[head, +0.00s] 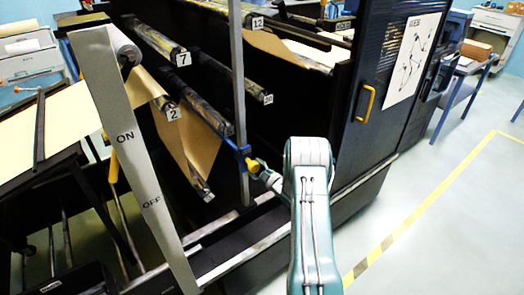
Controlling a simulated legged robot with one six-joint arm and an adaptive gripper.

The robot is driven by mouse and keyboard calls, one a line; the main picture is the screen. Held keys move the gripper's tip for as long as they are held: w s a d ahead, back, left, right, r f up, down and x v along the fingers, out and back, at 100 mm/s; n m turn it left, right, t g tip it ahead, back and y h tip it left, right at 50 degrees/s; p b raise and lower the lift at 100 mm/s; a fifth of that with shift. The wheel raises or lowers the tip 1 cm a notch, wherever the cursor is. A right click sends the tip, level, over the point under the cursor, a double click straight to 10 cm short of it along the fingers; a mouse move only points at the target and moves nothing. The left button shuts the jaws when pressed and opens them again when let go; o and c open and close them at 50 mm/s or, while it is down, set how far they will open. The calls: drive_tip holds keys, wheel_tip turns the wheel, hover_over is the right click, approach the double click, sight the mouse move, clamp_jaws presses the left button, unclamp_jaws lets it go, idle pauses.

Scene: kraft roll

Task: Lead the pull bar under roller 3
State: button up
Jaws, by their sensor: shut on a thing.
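Brown kraft paper (190,138) runs from the left over the roller labelled 2 (172,113) and down to a lower roller (201,188). Rollers labelled 7 (183,60), 12 (258,22) and 20 (267,99) also show. I cannot see a label 3. The bar's far end is hidden inside the machine.
A grey post (238,80) stands close to the gripper. A slanted panel marked ON and OFF (130,150) crosses the left. A lower frame rail (240,248) runs beneath.

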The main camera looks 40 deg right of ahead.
drive_tip(key=d+r, duration=0.3)
drive_tip(key=r, duration=0.4)
drive_tip(key=shift+r, duration=0.3)
